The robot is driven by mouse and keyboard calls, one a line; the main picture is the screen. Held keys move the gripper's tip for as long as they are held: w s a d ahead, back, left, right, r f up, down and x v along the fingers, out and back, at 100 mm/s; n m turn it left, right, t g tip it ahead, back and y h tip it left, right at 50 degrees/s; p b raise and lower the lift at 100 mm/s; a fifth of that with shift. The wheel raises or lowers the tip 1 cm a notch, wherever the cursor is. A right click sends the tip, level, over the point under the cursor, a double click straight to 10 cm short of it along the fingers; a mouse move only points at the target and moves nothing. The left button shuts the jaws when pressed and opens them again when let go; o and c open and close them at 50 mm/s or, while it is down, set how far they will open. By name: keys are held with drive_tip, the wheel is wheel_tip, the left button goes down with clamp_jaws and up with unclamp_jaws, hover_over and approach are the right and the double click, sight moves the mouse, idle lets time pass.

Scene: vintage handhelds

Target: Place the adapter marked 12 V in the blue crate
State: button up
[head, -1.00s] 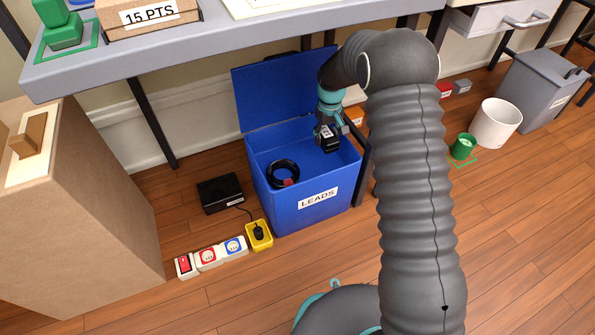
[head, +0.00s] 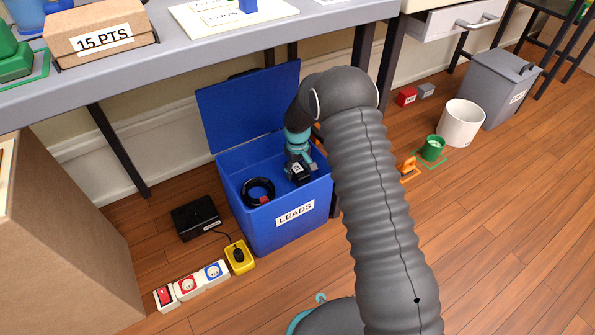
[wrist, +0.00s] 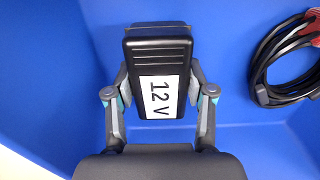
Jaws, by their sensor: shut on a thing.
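The black adapter (wrist: 158,55) has a white label reading 12 V and sits between the fingers of my gripper (wrist: 159,95) in the wrist view. My gripper is shut on it. In the head view the adapter (head: 299,175) is inside the opening of the blue crate (head: 262,234), on its right side. The crate's lid (head: 250,105) stands open at the back, and its front is labelled LEADS. I cannot tell whether the adapter touches the crate floor.
A coiled black cable (head: 258,191) with a red part lies in the crate's left side. A black box (head: 196,217), a yellow socket holder (head: 240,257) and a power strip (head: 190,285) are on the floor to the left. The table edge (head: 190,50) overhangs behind.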

sight(297, 168)
drive_tip(key=o, duration=1.4)
drive_tip(key=shift+f, duration=0.1)
wheel_tip(297, 168, up, 8)
drive_tip(key=shift+f+p, duration=0.15)
drive_tip(key=shift+p, duration=0.3)
